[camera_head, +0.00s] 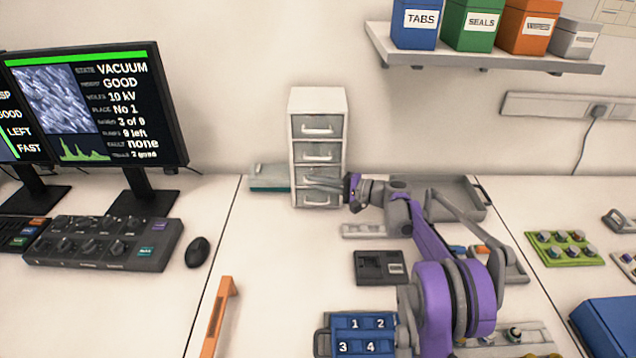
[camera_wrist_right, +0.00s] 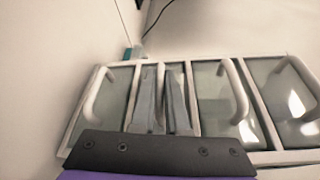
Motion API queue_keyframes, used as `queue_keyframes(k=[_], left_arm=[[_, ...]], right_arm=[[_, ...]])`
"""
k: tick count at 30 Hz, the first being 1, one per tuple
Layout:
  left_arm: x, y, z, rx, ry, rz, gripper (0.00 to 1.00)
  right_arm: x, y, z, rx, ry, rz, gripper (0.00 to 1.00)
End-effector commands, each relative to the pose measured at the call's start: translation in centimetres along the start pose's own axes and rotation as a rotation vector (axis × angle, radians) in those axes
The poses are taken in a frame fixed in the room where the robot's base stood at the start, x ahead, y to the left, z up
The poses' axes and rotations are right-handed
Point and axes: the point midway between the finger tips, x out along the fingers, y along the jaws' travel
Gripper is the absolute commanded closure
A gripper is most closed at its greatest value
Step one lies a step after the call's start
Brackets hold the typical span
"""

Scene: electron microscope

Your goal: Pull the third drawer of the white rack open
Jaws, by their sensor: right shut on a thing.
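The white rack (camera_head: 318,100) stands upright against the back wall, with its drawers stacked in a column. The top drawer (camera_head: 317,126) and second drawer (camera_head: 319,152) look closed. My right gripper (camera_head: 312,183) reaches in from the right at the third drawer, covering much of its front. I see no clear gap at the third drawer. My left gripper is out of view.
A grey-teal box (camera_head: 268,178) sits just left of the rack. A grey tray (camera_head: 470,196) lies right of it, behind my right arm. A dark device (camera_head: 380,267) and a blue numbered block (camera_head: 362,336) lie nearer. The table left of these is mostly clear.

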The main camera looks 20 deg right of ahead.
Motion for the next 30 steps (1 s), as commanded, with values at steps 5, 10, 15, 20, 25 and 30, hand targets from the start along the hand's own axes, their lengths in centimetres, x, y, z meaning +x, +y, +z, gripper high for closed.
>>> queue_keyframes(k=[5,10,15,20,25,30], left_arm=[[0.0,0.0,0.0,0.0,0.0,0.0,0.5],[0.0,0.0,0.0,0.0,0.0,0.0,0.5],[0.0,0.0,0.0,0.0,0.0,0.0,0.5],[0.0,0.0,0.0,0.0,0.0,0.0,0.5],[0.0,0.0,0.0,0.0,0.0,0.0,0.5],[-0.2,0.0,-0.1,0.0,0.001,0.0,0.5]], right_arm=[[0.0,0.0,0.0,-0.002,0.001,0.002,1.0],[0.0,0.0,0.0,-0.002,0.001,0.002,1.0],[0.0,0.0,0.0,-0.002,0.001,0.002,1.0],[0.0,0.0,0.0,-0.002,0.001,0.002,1.0],[0.0,0.1,0.0,-0.002,0.001,0.002,1.0],[-0.6,0.3,1.4,-0.002,0.001,0.002,1.0]])
